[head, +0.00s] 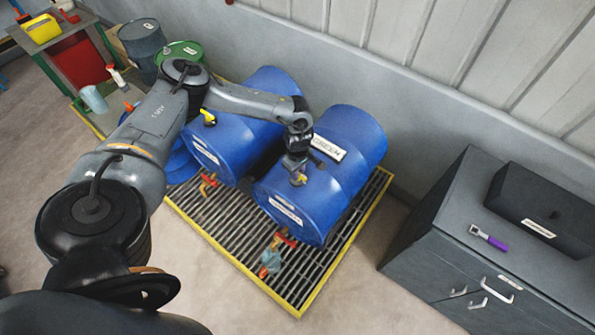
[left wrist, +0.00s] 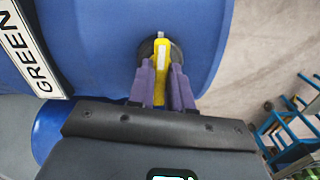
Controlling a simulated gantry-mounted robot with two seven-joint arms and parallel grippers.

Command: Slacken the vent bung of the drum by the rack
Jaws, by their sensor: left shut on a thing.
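The right-hand blue drum (head: 355,165) lies on its side with a white label reading GREEN (head: 328,147); the drum also fills much of the left wrist view (left wrist: 100,60). Its yellow vent bung (left wrist: 161,72) stands on a dark round seat on the drum. My left gripper (head: 298,180) is over the drum's front upper side. In the left wrist view its purple fingers (left wrist: 162,85) are shut on the bung, one on each side. A second blue drum (head: 255,125) lies to the left with its own yellow bung (head: 208,118). My right gripper is out of view.
A yellow-edged grating (head: 325,260) lies under the drums, with red-handled taps (head: 283,238) at their fronts. A grey cabinet (head: 465,240) at right carries a black case (head: 550,205) and a purple-handled tool (head: 490,238). Floor in front is clear.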

